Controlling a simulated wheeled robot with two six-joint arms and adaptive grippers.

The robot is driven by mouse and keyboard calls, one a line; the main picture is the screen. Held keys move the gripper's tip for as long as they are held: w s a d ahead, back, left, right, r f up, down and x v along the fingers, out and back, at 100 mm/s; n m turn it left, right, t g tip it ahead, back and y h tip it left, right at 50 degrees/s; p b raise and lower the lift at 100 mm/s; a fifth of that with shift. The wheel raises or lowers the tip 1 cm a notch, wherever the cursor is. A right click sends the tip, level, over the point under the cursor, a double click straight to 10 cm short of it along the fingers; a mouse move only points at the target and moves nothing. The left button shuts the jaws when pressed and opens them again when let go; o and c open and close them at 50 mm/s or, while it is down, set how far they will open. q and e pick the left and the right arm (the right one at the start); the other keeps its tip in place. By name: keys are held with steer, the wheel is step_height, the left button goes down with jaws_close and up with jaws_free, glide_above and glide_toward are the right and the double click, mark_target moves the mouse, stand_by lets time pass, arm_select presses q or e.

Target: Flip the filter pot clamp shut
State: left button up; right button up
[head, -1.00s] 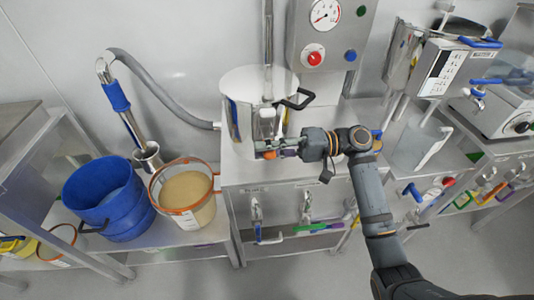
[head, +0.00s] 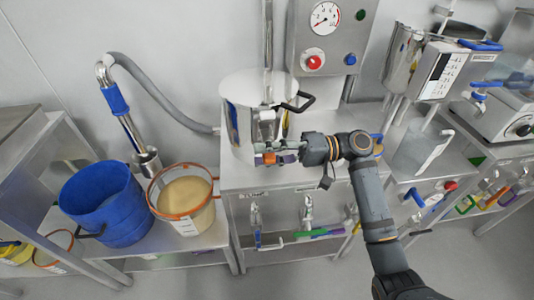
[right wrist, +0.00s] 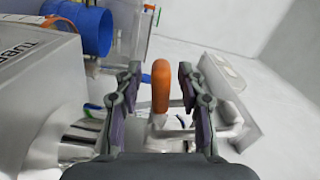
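The filter pot (head: 236,122) is a shiny steel cylinder standing on the steel cabinet in the head view. The clamp's orange handle (right wrist: 160,86) stands upright between the fingers in the right wrist view, with a pale metal loop (right wrist: 222,127) behind it. A bit of orange also shows at the pot's lower front in the head view (head: 269,158). My right gripper (right wrist: 159,76) is open, one finger on each side of the handle, with gaps visible. It also shows in the head view (head: 279,151), where it partly hides the clamp. My left gripper is out of view.
A black handle (head: 298,102) sticks out at the pot's right. A control box with a gauge (head: 325,17) is on the wall above. A blue bucket (head: 104,205) and an orange-rimmed tub (head: 186,212) stand on the left bench. Valves hang on the cabinet front (head: 280,205).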

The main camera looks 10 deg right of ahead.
steer(key=d, duration=1.2)
